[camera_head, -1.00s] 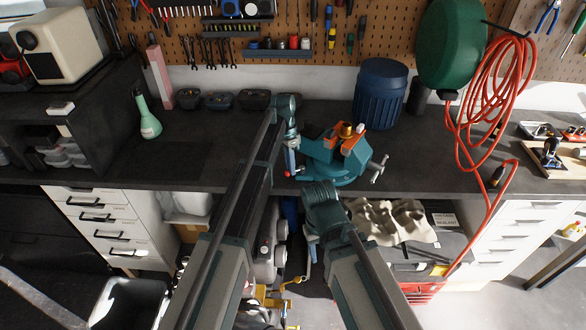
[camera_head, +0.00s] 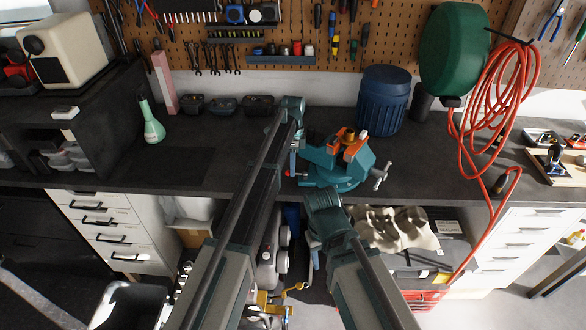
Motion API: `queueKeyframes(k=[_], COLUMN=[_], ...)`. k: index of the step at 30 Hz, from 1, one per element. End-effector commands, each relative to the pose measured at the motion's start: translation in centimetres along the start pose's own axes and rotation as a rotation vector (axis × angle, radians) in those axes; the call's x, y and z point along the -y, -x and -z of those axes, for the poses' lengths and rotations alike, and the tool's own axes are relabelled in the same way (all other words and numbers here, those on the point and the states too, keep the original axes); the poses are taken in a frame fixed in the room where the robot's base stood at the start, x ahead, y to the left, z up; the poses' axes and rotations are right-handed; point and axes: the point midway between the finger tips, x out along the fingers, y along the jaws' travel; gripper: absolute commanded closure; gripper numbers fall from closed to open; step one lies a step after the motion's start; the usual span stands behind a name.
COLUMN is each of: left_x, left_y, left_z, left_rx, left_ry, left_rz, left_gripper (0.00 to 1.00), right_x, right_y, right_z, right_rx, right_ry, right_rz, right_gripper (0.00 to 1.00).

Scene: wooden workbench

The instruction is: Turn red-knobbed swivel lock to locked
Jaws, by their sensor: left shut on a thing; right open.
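A teal bench vise (camera_head: 352,173) with orange jaw parts stands near the front edge of the workbench. A small red knob (camera_head: 287,173) shows at its left side, close under my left gripper. My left gripper (camera_head: 294,163) points down beside the vise and is shut on a small part there. The fingers largely cover that part, so I cannot tell the lock's angle. My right gripper (camera_head: 313,257) hangs lower, in front of the bench edge, open; its fingers are hard to make out against the clutter below.
The dark benchtop (camera_head: 215,160) is clear left of my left arm. A green bottle (camera_head: 151,122) and small dark bins (camera_head: 222,104) stand further left. A blue barrel (camera_head: 382,100) stands behind the vise. A red hose (camera_head: 495,110) hangs at the right.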

Motion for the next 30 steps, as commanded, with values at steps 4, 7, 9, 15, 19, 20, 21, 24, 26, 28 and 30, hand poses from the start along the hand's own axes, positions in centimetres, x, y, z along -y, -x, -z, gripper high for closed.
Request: queueKeyframes(k=[4,7,9,15,19,20,21,24,26,28,30], left_x=[0.02,0.05,0.06,0.10,0.10,0.10,0.10,0.10,0.10,0.10,0.09], left_y=[0.03,0.03,0.04,0.05,0.05,0.05,0.05,0.04,0.04,0.11,0.28], left_z=[-0.47,-0.49,-0.49,-0.51,-0.43,-0.40,-0.35,-0.25,-0.22,-0.18,-0.16], left_rx=[0.008,0.008,0.008,0.008,0.006,0.006,0.005,0.004,0.004,0.004,0.003], left_ry=[-0.002,-0.002,-0.002,-0.001,-0.001,-0.001,-0.002,-0.003,-0.003,-0.003,-0.004], left_rz=[-0.001,-0.001,0.000,0.000,0.001,0.001,0.001,0.001,0.001,0.001,0.001], left_gripper=[1.00,1.00,1.00,0.73,0.56,0.56,0.56,0.56,0.56,0.56,0.56], right_x=[0.00,0.00,0.00,0.00,0.00,0.00,0.00,0.00,0.00,-0.01,-0.02], right_y=[0.02,0.02,0.02,0.03,0.03,0.03,0.03,0.02,0.03,0.09,0.26], right_z=[0.00,0.00,0.00,0.00,0.00,0.00,0.00,0.00,0.00,-0.01,-0.02], right_rx=[0.000,0.000,0.000,0.000,0.000,0.000,0.000,0.000,0.000,0.000,0.000], right_ry=[0.000,0.000,0.000,0.000,0.000,0.000,0.000,0.000,0.000,0.000,0.000], right_rz=[0.000,0.000,0.000,0.000,0.000,0.000,0.000,0.000,0.000,0.000,0.000], right_gripper=[0.50,0.50,0.50,0.50,0.50,0.50,0.50,0.50,0.50,0.50,0.50])
